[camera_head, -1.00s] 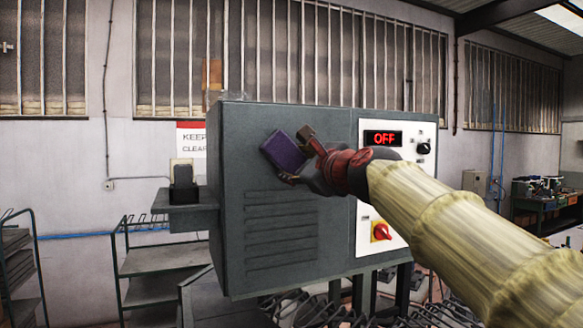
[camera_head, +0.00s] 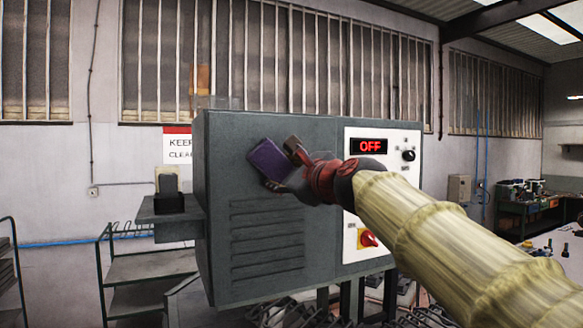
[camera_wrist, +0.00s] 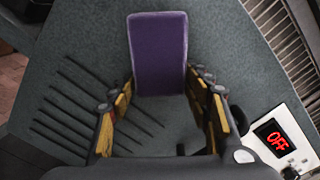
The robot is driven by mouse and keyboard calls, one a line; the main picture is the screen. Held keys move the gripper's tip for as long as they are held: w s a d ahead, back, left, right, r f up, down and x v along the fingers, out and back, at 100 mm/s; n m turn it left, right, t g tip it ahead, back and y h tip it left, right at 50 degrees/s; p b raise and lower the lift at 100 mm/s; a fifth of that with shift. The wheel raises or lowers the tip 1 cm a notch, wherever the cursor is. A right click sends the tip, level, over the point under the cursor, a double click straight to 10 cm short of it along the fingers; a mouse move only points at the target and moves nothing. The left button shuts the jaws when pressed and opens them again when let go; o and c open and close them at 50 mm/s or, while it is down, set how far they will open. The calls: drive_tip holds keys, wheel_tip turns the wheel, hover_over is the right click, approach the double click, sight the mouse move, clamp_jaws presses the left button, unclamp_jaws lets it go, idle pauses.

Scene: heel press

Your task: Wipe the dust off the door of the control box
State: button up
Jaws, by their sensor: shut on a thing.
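The control box (camera_head: 225,205) is a large dark grey cabinet, and its door (camera_head: 315,225) has a column of louvre slots. My gripper (camera_head: 281,168) is shut on a purple block-shaped pad (camera_head: 268,161) at the upper part of the door. In the wrist view the pad (camera_wrist: 158,50) sits between the yellow-lined fingers, with the door's grey face (camera_wrist: 85,55) behind it. The pad looks close to the door; I cannot tell whether it touches. I cannot make out distinct dust; the pad and arm hide part of the surface.
A white panel (camera_head: 382,240) beside the door carries a red OFF display (camera_head: 369,146), a black knob (camera_head: 408,155) and a red rotary switch (camera_head: 367,238). A side shelf (camera_head: 168,222) sticks out left of the box. A metal rack (camera_head: 150,265) stands at lower left.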

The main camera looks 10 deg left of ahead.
sight(242, 173)
drive_tip(key=shift+s+a+p, duration=0.4)
drive_tip(key=shift+a+p, duration=0.2)
drive_tip(key=shift+a, duration=0.1)
drive_tip(key=shift+s+a+p, duration=0.45)
drive_tip(key=shift+a+p, duration=0.15)
drive_tip(key=shift+a, duration=0.1)
drive_tip(key=shift+s+a+p, duration=0.4)
drive_tip(key=shift+a+p, duration=0.2)
drive_tip(key=shift+a, duration=0.1)
drive_tip(key=s+a+p, duration=0.1)
drive_tip(key=a+p, duration=0.1)
drive_tip(key=shift+s+a+r+p, duration=0.1)
drive_tip(key=shift+s+r+p, duration=0.1)
drive_tip(key=shift+p, duration=0.2)
drive_tip(key=shift+s+a+f+p, duration=0.2)
drive_tip(key=shift+s+a+p, duration=0.1)
drive_tip(key=shift+a+p, duration=0.15)
drive_tip(key=shift+v, duration=2.95)
drive_tip(key=v, duration=0.3)
drive_tip(key=shift+s, duration=0.1)
